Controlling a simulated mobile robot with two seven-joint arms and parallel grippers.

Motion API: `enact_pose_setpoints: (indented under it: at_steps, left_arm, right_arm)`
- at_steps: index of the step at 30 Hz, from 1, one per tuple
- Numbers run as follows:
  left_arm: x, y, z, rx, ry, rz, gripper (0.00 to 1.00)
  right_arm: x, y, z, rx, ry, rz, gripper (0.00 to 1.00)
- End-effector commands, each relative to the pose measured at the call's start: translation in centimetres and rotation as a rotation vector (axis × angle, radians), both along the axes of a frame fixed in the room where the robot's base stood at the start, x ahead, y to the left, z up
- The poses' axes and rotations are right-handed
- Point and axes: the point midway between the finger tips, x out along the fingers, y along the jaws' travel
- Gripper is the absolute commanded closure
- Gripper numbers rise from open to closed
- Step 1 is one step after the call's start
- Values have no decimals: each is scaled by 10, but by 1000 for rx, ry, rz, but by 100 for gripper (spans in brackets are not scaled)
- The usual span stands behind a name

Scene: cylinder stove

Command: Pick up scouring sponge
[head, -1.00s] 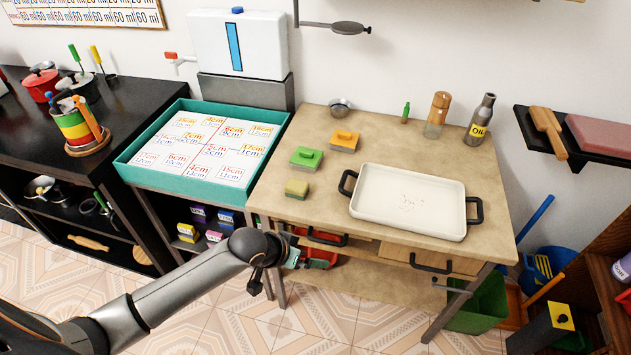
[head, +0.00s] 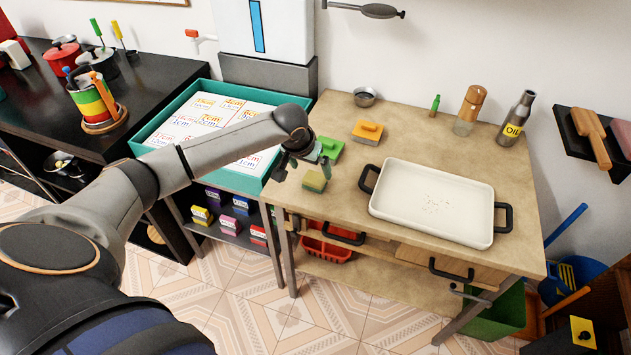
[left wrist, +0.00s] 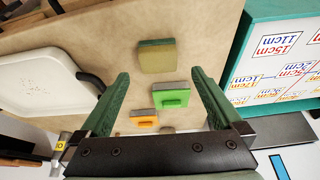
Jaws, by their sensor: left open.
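The scouring sponge (head: 314,181), a small block with a yellowish body and a green layer, lies on the left front part of the wooden table. It also shows in the left wrist view (left wrist: 157,56), just beyond the fingertips and between their lines. My left gripper (head: 304,168) is above the table's left edge, close to the sponge, pointing down. In the left wrist view its two green fingers (left wrist: 160,76) are wide apart with nothing between the tips. My right gripper is not in view.
A green-handled block (head: 327,148) and an orange one (head: 367,131) lie behind the sponge. A white tray with black handles (head: 430,232) stands to the right. A teal-rimmed tray (head: 154,141) with number cards adjoins on the left. Bare tabletop lies between sponge and white tray.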

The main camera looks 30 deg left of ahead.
Motion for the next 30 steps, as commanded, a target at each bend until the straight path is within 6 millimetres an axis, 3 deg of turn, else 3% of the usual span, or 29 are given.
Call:
enact_pose_setpoints:
  at_steps: [7,15,26,30]
  left_arm:
    - [7,0,-17,0,-1,-1,0]
    - [20,1,-51,0,-1,0,0]
    - [23,2,-58,0,-3,-2,0]
    - [23,2,-58,0,-2,-2,15]
  right_arm:
    - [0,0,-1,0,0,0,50]
    - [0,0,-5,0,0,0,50]
    - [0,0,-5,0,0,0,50]
    - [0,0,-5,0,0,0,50]
